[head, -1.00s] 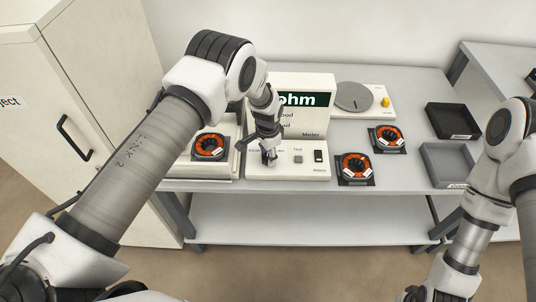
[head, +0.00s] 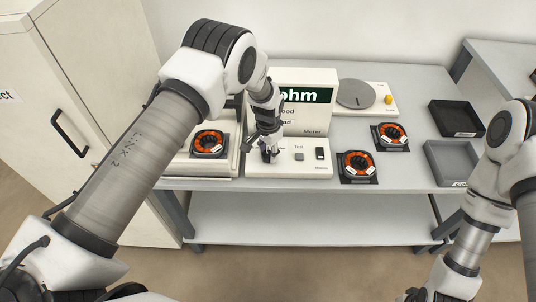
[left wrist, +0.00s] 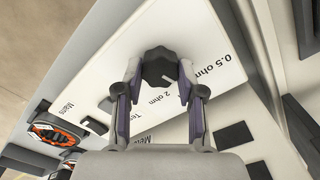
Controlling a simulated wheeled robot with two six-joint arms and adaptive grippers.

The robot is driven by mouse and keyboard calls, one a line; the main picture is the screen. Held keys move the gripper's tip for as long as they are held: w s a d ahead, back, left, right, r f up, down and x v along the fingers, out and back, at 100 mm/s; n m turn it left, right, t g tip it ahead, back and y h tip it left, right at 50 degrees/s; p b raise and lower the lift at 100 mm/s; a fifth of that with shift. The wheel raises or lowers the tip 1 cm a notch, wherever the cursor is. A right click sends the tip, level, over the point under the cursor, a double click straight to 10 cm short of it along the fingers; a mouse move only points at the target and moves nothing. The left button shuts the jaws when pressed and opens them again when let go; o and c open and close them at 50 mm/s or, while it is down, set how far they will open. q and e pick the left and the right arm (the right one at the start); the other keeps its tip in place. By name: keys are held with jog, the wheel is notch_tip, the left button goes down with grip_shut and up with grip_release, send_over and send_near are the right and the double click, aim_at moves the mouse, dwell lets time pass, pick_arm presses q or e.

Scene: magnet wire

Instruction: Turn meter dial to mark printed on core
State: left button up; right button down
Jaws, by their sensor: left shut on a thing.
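The meter (head: 305,118) stands on the table with a green "ohm" display. Its white front panel (head: 318,171) bears a grey test button, a black mains switch and the dial, which my left gripper mostly hides in the head view. In the left wrist view the black lobed dial (left wrist: 158,66) sits between my fingers, its white pointer line towards the "2 ohm" label; "0.5 ohm" is printed to the right. My left gripper (head: 269,155) is shut on the dial. Orange wound cores (head: 208,144) (head: 358,164) (head: 390,136) carry white labels too small to read. My right gripper (head: 414,295) barely shows at the bottom edge.
A black tray (head: 456,118) and a grey tray (head: 450,160) stand at the right. A white cabinet (head: 75,80) is at the left.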

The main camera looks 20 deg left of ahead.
pick_arm(q)
jog(key=n+b, duration=0.2)
jog(key=n, duration=0.1)
jog(key=shift+s+f, duration=0.1)
jog(key=shift+f, duration=0.2)
jog(key=shift+r+n+b, duration=0.1)
jog(key=shift+n+b, duration=0.4)
jog(key=shift+n, duration=0.9)
jog(key=o, duration=1)
jog(key=shift+o, duration=0.7)
jog(key=shift+w, duration=0.2)
jog(key=shift+r, duration=0.1)
